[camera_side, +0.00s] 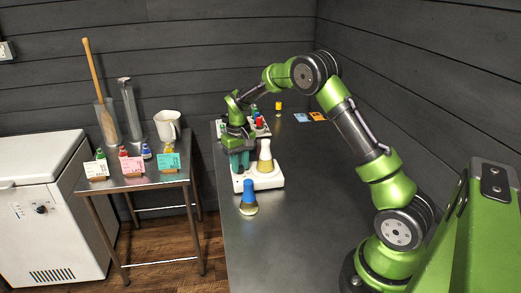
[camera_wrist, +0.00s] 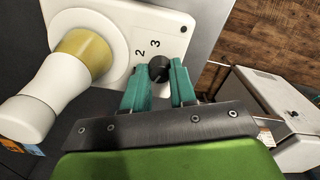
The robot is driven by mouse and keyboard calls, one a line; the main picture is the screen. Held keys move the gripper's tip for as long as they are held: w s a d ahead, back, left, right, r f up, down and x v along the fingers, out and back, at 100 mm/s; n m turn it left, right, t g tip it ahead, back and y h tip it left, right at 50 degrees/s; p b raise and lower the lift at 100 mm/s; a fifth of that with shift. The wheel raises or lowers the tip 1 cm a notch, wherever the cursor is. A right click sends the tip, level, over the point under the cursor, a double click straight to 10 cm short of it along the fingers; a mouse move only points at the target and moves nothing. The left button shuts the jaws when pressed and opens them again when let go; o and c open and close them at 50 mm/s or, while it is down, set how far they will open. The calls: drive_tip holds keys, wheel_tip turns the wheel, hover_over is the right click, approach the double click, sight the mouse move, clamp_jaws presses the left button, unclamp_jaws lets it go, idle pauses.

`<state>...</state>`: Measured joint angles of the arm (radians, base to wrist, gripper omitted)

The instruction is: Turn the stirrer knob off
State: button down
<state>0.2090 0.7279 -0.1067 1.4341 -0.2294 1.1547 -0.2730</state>
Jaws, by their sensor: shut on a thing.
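The white stirrer (camera_side: 270,181) stands on the dark bench with a flask (camera_side: 265,160) of yellowish liquid on its plate. In the wrist view the flask (camera_wrist: 40,105) fills the left side. The black stirrer knob (camera_wrist: 158,68) is on the stirrer's panel beside the printed digits 2 and 3. My gripper (camera_wrist: 160,76) has its teal fingers on either side of the knob, shut on it. In the side view my gripper (camera_side: 239,161) comes down at the stirrer's left end and hides the knob. The knob's pointer and any off mark cannot be made out.
A blue-topped flask (camera_side: 249,198) stands on the bench just in front of the stirrer. Several small coloured-cap bottles (camera_side: 259,122) stand behind my gripper. The bench (camera_side: 290,235) is clear at front right. A side table (camera_side: 135,182) and a white chest (camera_side: 45,215) stand left.

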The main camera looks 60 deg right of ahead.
sight(241, 168)
drive_tip(key=shift+r, duration=0.1)
drive_tip(key=c, duration=0.9)
unclamp_jaws()
wheel_tip(241, 168, up, 17)
drive_tip(key=s+a+r+t+y, duration=0.1)
drive_tip(key=s+a+t, duration=0.2)
drive_tip(key=s+a, duration=0.5)
drive_tip(key=s+a+r+t+y, duration=0.1)
drive_tip(key=s+a+t, duration=0.3)
drive_tip(key=s+a, duration=0.5)
drive_tip(key=s, duration=0.7)
drive_tip(key=shift+s+r, duration=0.15)
drive_tip(key=shift+s, duration=0.1)
